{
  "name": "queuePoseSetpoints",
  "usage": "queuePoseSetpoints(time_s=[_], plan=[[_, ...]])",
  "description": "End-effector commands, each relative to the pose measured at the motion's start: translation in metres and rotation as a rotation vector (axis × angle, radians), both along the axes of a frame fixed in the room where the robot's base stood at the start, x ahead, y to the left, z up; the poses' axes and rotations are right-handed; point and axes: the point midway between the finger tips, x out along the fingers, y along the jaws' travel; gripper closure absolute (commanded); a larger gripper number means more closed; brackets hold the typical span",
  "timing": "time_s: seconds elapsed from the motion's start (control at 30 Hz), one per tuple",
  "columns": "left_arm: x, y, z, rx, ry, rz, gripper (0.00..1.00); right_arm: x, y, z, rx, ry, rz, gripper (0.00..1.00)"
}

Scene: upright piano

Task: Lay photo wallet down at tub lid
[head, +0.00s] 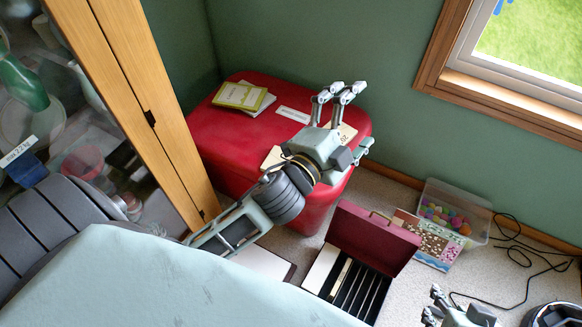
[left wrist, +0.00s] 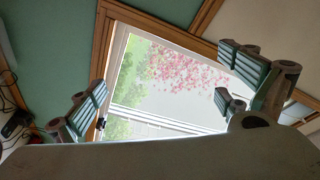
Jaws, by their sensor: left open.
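The red tub lid (head: 225,127) is the top of a large red tub in the corner, in the head view. A yellow-green flat folder (head: 240,95), which may be the photo wallet, lies on the lid's far left part, over a pale sheet or booklet. My left gripper (head: 348,115) is over the lid's right part, open, with nothing between its fingers. Its spread fingers also show in the left wrist view (left wrist: 165,100), facing the window. My right gripper (head: 445,308) is only partly in view at the bottom right; its opening cannot be made out.
A white label (head: 294,115) and tan cards (head: 347,133) lie on the lid, partly behind my gripper. An open dark red case (head: 372,240) and a clear box of coloured balls (head: 455,212) stand on the floor. A black cable (head: 520,255) lies at right. A glass-doored cabinet (head: 140,90) stands at left.

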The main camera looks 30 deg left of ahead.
Motion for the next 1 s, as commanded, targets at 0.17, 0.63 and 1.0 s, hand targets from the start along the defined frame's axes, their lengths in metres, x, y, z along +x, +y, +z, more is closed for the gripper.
queuePoseSetpoints(time_s=[0.17,0.63,1.0], plan=[[-0.049,0.041,-0.088,-0.360,0.414,0.196,0.04,0.000,0.000,0.000,0.000,0.000,0.000,0.60],[-0.194,0.038,-0.195,-0.793,1.066,0.459,0.04,0.000,0.000,0.000,0.000,0.001,0.000,0.60],[-0.195,0.038,-0.196,-0.794,1.072,0.462,0.04,0.000,0.000,-0.001,0.000,0.002,0.000,0.60]])
